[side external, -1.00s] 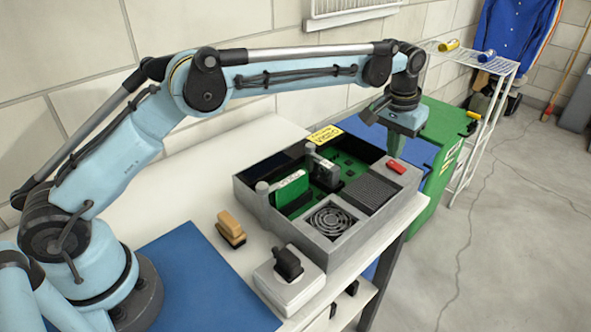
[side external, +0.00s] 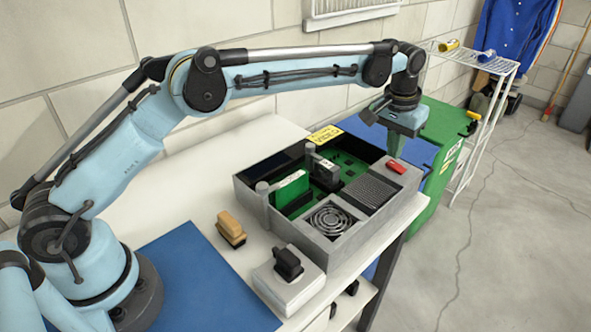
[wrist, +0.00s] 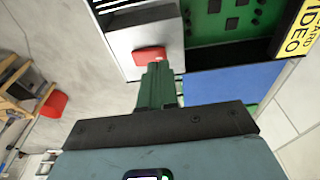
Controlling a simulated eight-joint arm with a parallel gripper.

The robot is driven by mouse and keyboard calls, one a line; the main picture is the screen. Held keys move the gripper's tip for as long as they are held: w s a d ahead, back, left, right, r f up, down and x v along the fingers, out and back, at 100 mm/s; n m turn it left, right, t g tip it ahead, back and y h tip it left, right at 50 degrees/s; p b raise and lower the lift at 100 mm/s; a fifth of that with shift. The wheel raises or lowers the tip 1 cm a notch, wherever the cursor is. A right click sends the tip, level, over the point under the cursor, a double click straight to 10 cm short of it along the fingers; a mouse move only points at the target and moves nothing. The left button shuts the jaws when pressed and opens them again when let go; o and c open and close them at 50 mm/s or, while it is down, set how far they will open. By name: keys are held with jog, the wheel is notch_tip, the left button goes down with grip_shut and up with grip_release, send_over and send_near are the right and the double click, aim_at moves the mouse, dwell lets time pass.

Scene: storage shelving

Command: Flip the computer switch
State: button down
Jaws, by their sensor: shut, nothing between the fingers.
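The computer is an open grey case (side external: 318,246) on the white table. Its red switch (side external: 397,167) sits on the rim at the far right corner. The switch also shows in the wrist view (wrist: 150,54), on a light grey panel just beyond my fingertips. My gripper (side external: 394,153) points down behind the switch at the case's far end. In the wrist view my green fingers (wrist: 157,72) are together and empty. Their tips overlap the lower edge of the switch in the picture; I cannot tell whether they touch it. Which way the switch is tilted is unclear.
The case holds a fan (side external: 331,218), a green card (side external: 292,188) and a black-and-grey part (side external: 325,172). A tan block (side external: 231,229) and a grey box with a black plug (side external: 288,263) stand in front. A green bin (side external: 440,150) stands beyond the table.

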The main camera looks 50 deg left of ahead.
aim_at(391, 163)
jog(key=shift+f, duration=0.85)
dwell(0.5)
jog(key=shift+r, duration=3.5)
